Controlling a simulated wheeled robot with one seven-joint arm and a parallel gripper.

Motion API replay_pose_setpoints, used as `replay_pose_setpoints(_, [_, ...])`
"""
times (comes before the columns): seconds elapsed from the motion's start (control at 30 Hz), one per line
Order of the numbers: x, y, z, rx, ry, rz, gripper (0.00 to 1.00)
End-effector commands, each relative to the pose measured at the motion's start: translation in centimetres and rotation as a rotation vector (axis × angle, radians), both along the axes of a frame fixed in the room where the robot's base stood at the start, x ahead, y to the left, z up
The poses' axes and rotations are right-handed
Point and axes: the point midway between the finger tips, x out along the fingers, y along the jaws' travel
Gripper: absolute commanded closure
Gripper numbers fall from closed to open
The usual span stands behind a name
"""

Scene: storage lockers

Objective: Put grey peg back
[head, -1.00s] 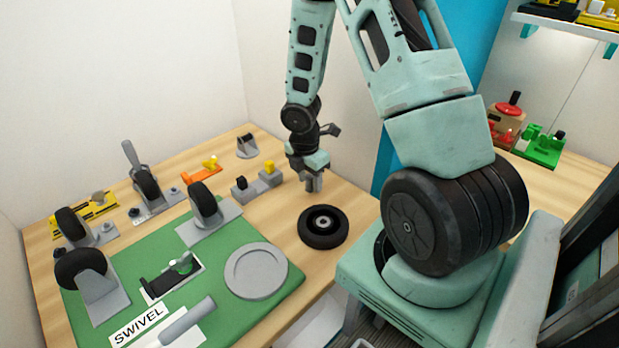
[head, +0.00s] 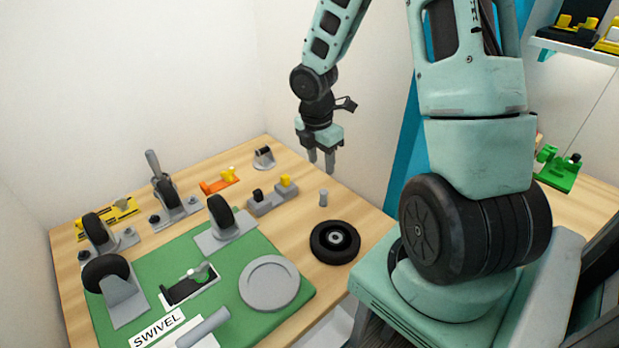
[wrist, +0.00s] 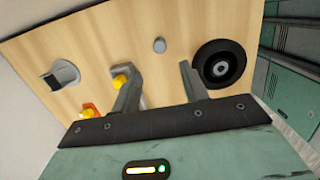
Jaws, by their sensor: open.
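A small grey peg (head: 323,197) stands upright on the bare wood of the table, behind the black wheel; its round top shows in the wrist view (wrist: 159,45). My gripper (head: 321,162) hangs above the peg, apart from it, fingers pointing down. In the wrist view my gripper (wrist: 160,72) is open and empty, and the peg top lies beyond the gap between the fingers. A larger grey cylinder (head: 208,325) lies tilted near the SWIVEL label on the green mat. I cannot tell whether the small peg sits in a hole.
A black wheel (head: 335,242) lies flat near the peg. A grey block with a yellow knob (head: 272,196) stands to its left. The green mat (head: 235,318) holds a round grey plate (head: 269,283) and caster parts. Bare wood surrounds the peg.

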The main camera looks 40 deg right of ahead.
Motion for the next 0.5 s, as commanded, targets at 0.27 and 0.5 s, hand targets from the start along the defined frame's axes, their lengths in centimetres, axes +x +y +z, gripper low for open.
replay_pose_setpoints(0.27, [0.3, 5.6, 2.2, 0.005, -0.027, -0.090, 0.56])
replay_pose_setpoints(0.5, [-4.2, 20.0, 7.0, 0.060, -0.078, -0.401, 0.56])
